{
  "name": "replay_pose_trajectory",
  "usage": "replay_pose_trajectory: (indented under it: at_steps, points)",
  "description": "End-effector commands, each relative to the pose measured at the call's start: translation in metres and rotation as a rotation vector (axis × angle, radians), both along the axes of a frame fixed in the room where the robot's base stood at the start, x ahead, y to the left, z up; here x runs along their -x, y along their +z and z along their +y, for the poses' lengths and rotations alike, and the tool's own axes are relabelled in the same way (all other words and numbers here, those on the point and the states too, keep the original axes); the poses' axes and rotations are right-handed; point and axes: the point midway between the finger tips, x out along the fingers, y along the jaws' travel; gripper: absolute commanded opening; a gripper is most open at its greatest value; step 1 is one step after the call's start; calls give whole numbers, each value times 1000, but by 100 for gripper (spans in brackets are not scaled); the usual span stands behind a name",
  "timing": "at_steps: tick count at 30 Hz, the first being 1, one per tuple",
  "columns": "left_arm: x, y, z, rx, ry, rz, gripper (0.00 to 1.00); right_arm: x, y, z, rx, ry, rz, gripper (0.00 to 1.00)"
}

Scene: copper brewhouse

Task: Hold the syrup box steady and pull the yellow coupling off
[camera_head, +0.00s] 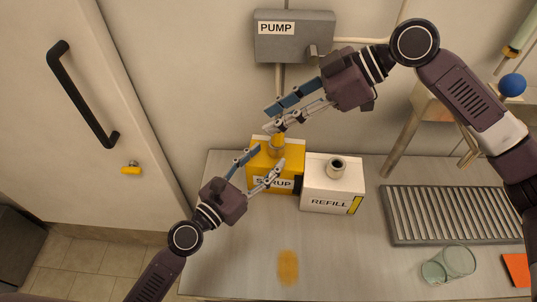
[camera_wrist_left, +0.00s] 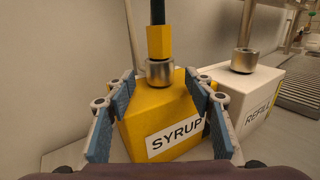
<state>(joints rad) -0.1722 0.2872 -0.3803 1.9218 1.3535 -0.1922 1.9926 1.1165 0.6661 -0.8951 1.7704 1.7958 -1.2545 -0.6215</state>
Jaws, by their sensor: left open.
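The yellow syrup box (camera_head: 290,152) stands on the steel bench, labelled SYRUP; it also shows in the left wrist view (camera_wrist_left: 140,127). The yellow coupling (camera_head: 277,144) is on the box's silver neck (camera_wrist_left: 160,73). In the left wrist view the coupling (camera_wrist_left: 158,42) is upright, with a dark hose above it. My left gripper (camera_head: 269,158) is open at the box, its fingers to either side of it; I cannot tell whether they touch. My right gripper (camera_head: 267,119) is just above the coupling, its fingers apart. Its fingers hide the hose in the head view.
A white refill box (camera_head: 318,186) with a bare neck stands close to the right of the syrup box. A grey pump unit (camera_head: 293,36) is on the wall behind. A drain grate (camera_head: 450,214) and a glass (camera_head: 448,264) are on the right. The front middle bench is clear except for a stain.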

Motion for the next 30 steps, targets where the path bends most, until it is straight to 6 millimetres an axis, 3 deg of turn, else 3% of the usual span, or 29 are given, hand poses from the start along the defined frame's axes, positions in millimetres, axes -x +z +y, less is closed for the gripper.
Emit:
replay_pose_trajectory:
  at_steps: [6, 15, 28, 29, 30]
  points:
    - [-14, 0, -10, 1, 0, 0, 49, 0, 0, 0, 0, 0, 0, 29]
    - [-16, 0, -11, 0, -1, 0, 49, 0, 0, 0, 0, 0, 0, 29]
    - [-16, 0, -11, 0, 0, 0, 1, 0, 0, 0, 0, 0, 0, 29]
    - [-16, 0, -11, 0, 0, 0, 27, 0, 0, 0, 0, 0, 0, 29]
    - [-16, 0, -11, 0, 0, 0, 22, 0, 0, 0, 0, 0, 0, 29]
